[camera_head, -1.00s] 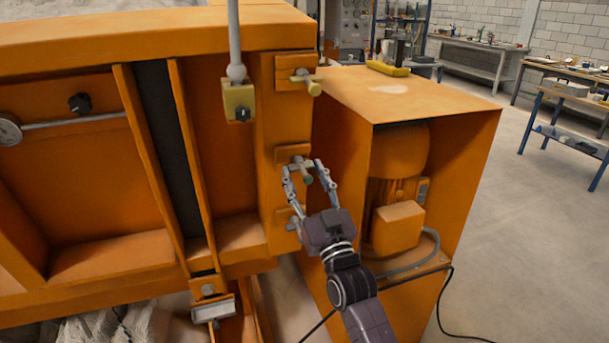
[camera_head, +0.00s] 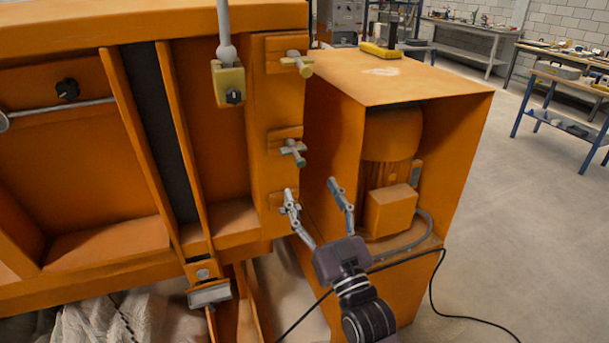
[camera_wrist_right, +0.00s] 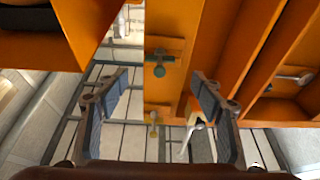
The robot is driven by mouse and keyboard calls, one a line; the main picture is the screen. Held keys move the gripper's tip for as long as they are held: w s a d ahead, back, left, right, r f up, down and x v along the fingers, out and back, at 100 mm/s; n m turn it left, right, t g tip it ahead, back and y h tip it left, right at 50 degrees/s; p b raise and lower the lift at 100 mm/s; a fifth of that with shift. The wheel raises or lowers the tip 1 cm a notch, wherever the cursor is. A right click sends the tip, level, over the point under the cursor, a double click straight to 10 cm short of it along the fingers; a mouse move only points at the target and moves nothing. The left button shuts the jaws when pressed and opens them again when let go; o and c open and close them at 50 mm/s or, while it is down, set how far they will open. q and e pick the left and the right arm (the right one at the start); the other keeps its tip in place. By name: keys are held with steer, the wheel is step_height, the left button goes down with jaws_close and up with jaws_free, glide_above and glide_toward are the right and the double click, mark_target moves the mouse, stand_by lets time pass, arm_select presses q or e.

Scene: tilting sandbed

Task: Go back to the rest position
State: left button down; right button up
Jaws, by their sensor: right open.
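My right gripper (camera_head: 311,190) is open and empty in the head view. Its fingers are apart, in front of the orange sandbed frame (camera_head: 262,80) and left of the motor. A middle clamp handle (camera_head: 294,152) on the frame's plate sits just above the left fingertip, apart from it. A lower clamp is partly hidden behind that finger. The right wrist view shows both fingers of the open gripper (camera_wrist_right: 160,95), with a clamp knob (camera_wrist_right: 158,71) visible between and beyond them. My left gripper is not in view.
An orange motor housing (camera_head: 430,82) with an open side holds a motor (camera_head: 392,150). A black cable (camera_head: 436,285) runs along the floor. An upper clamp handle (camera_head: 300,66) sticks out of the frame. Grey floor (camera_head: 500,230) is free at the right; workbenches stand behind.

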steer(key=shift+v, duration=1.05)
step_height(320, 180, down, 25)
steer(key=d+g+h, duration=0.2)
steer(key=g+h, duration=0.1)
steer(key=g, duration=0.2)
steer(key=s+d+f+g+h, duration=0.1)
steer(key=s+d+f+g, duration=0.15)
steer(key=f, duration=0.55)
steer(key=s+d+f+m+g, duration=0.1)
steer(key=s+f, duration=0.3)
steer(key=f, duration=0.3)
steer(key=s+d+f+g+h, duration=0.1)
steer(key=s+f+g, duration=0.15)
steer(key=f, duration=0.55)
steer(key=s+d+f+g+h, duration=0.1)
steer(key=s+d+f+g, duration=0.15)
steer(key=s+f, duration=0.6)
steer(key=s+d+f+g, duration=0.2)
steer(key=s+d+f, duration=0.1)
steer(key=s+f, duration=0.6)
steer(key=s+d+f+g+h, duration=0.1)
steer(key=s+d+f+g, duration=0.1)
steer(key=s, duration=1)
steer(key=s+d+f+m+g, duration=0.1)
steer(key=s+d+f, duration=0.3)
steer(key=s, duration=0.9)
steer(key=shift+d+f+g+h, duration=0.4)
steer(key=shift+f+g, duration=0.25)
steer(key=shift+g, duration=0.2)
